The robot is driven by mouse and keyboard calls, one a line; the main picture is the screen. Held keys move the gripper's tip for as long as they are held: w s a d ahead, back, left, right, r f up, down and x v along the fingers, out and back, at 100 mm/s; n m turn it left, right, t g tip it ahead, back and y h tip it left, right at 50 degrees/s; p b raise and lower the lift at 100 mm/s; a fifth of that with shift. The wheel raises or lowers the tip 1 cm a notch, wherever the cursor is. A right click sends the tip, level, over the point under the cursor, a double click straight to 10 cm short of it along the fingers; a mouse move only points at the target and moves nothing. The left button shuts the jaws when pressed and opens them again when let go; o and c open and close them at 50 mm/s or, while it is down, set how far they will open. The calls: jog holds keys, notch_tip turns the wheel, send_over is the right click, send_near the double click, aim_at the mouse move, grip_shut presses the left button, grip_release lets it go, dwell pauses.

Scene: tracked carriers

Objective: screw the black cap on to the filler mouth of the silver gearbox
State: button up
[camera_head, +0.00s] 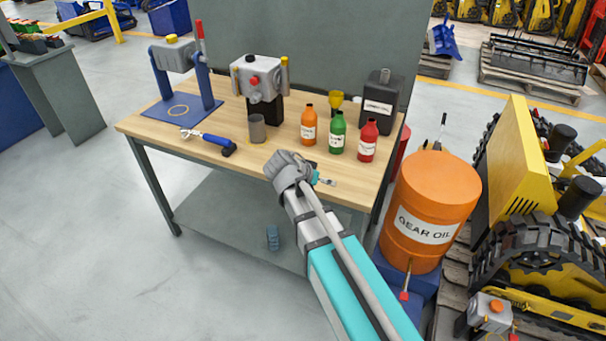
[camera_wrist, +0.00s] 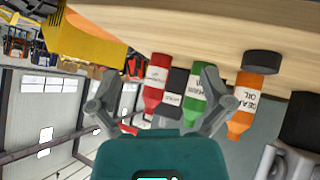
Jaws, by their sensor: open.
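The silver gearbox (camera_head: 256,76) stands on a black base at the back of the workbench, with a red plug on its front and a dark spot on top. Its grey body (camera_wrist: 290,163) is partly visible at the right edge of the wrist view. A black round cap (camera_wrist: 261,62) lies on the bench top in the wrist view, in front of the orange bottle and right of my fingers. In the head view my wrist mostly hides that spot. My gripper (camera_head: 322,179) is over the bench's front edge. Its fingers (camera_wrist: 160,84) are spread apart with nothing between them.
Orange (camera_head: 308,126), green (camera_head: 337,132) and red (camera_head: 367,141) bottles stand behind my gripper, with a black canister (camera_head: 380,98) behind them. An orange drum (camera_head: 430,200) stands right of the bench.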

jog(key=w+a+r+m+t+b, duration=0.1)
jog(key=a+t, duration=0.4)
jog(key=a, duration=0.8)
jog(key=w+b, duration=0.1)
jog(key=b, duration=0.1)
jog(key=shift+a+m+h+b, duration=0.3)
jog(key=shift+h, duration=0.1)
jog(key=shift+w+d+f, duration=0.1)
jog(key=shift+w, duration=0.05)
jog(key=b+x, duration=0.3)
jog(key=x, duration=0.4)
jog(key=shift+f, duration=0.15)
jog(key=shift+w+d+f, duration=0.15)
jog(key=shift+w+d, duration=0.2)
jog(key=shift+w, duration=0.2)
